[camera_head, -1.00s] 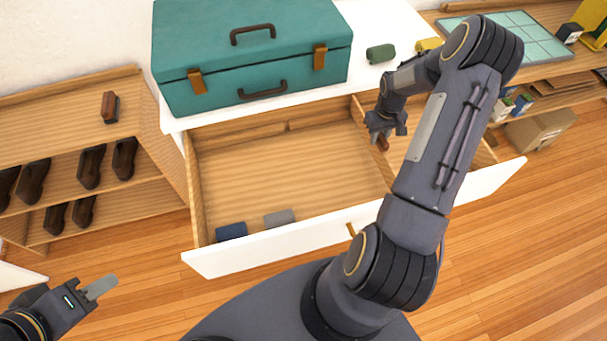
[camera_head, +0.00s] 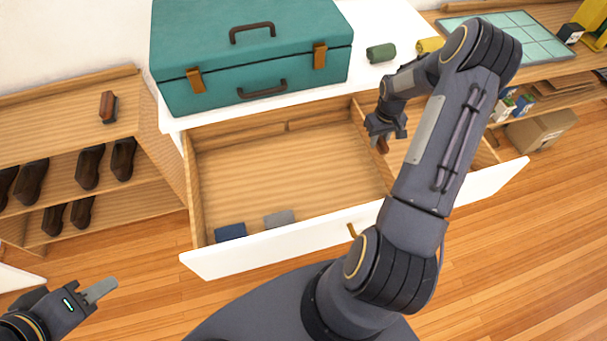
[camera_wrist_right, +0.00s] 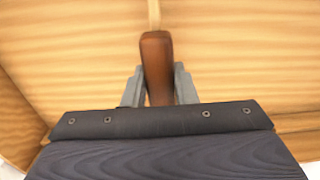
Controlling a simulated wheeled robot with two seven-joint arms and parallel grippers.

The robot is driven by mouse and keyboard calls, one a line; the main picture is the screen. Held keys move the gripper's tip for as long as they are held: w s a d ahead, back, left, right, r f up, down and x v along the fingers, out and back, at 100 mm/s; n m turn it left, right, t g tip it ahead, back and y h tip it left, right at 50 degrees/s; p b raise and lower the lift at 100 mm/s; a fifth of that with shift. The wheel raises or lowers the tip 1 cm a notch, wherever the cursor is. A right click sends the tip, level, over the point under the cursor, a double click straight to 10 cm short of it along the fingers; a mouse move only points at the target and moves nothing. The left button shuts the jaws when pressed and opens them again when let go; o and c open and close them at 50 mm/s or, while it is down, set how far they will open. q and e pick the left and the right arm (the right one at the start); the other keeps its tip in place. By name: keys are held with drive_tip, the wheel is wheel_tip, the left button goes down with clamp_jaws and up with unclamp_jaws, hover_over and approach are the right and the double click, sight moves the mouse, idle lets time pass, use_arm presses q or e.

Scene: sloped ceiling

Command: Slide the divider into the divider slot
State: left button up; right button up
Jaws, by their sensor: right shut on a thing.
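My right gripper (camera_head: 382,140) is shut on a brown grip (camera_wrist_right: 157,62) over the open drawer (camera_head: 222,262). The right wrist view shows a finger on each side of the grip. A pale wooden strip (camera_wrist_right: 154,14) lies in line with the grip beyond it, and looks like the divider's top edge. In the head view the divider (camera_head: 371,130) looks like a thin board running from back to front, partly hidden by my right arm. A narrow slot (camera_head: 286,127) shows in the drawer's back wall. My left gripper (camera_head: 100,290) is away at lower left, its jaws unclear.
A blue item (camera_head: 231,231) and a grey item (camera_head: 279,218) lie at the drawer's front. A shoe shelf (camera_head: 60,125) is at left. The drawer's middle floor is clear.

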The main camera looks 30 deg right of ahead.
drive_tip(key=shift+f+b, duration=0.55)
drive_tip(key=shift+f, duration=0.15)
drive_tip(key=shift+f, duration=0.15)
drive_tip(key=o, duration=0.9)
wheel_tip(320, 180, up, 8)
drive_tip(key=shift+f+b, duration=0.1)
drive_tip(key=shift+b, duration=0.55)
